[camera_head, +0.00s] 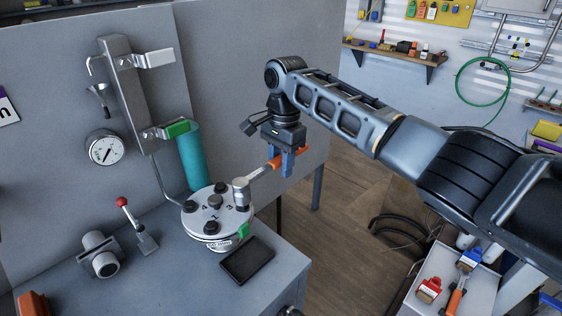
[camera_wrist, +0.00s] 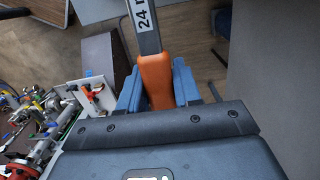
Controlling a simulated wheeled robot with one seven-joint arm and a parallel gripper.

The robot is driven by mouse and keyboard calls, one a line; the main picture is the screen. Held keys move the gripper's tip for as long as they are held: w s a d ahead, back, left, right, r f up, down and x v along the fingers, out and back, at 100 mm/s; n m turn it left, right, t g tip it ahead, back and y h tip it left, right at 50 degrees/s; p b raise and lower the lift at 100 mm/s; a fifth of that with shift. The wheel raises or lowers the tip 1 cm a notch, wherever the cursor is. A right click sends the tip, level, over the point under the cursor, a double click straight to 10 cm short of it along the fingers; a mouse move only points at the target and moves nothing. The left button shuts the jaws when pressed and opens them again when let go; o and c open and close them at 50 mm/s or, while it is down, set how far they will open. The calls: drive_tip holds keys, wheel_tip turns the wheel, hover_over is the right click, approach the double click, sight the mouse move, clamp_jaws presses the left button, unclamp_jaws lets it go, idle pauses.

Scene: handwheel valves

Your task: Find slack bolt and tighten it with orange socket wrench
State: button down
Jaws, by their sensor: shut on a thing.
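My gripper (camera_head: 281,160) is shut on the orange handle of the socket wrench (camera_head: 263,171). In the wrist view the orange handle (camera_wrist: 155,76) sits between the blue fingers, and the grey shaft with a "24" label runs away from them. In the head view the wrench reaches left and its socket end stands upright over the right side of the round grey flange (camera_head: 203,228). Several dark bolts (camera_head: 215,201) show on the flange top. What is under the socket is hidden. I cannot tell which bolt is slack.
A black tray (camera_head: 247,261) lies on the bench (camera_head: 190,290) right of the flange. A teal cylinder (camera_head: 189,160), a pressure gauge (camera_head: 105,148) and a red-knobbed lever (camera_head: 134,222) stand behind and left. A grey panel (camera_head: 250,80) backs the bench.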

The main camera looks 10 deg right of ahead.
drive_tip(key=shift+f, duration=0.75)
drive_tip(key=shift+s+d+m, duration=0.4)
drive_tip(key=shift+s+m, duration=0.45)
drive_tip(key=shift+m, duration=0.05)
drive_tip(key=shift+s+d+m, duration=0.35)
drive_tip(key=shift+s+m, duration=0.45)
drive_tip(key=shift+m, duration=0.1)
drive_tip(key=c, duration=1.4)
unclamp_jaws()
clamp_jaws()
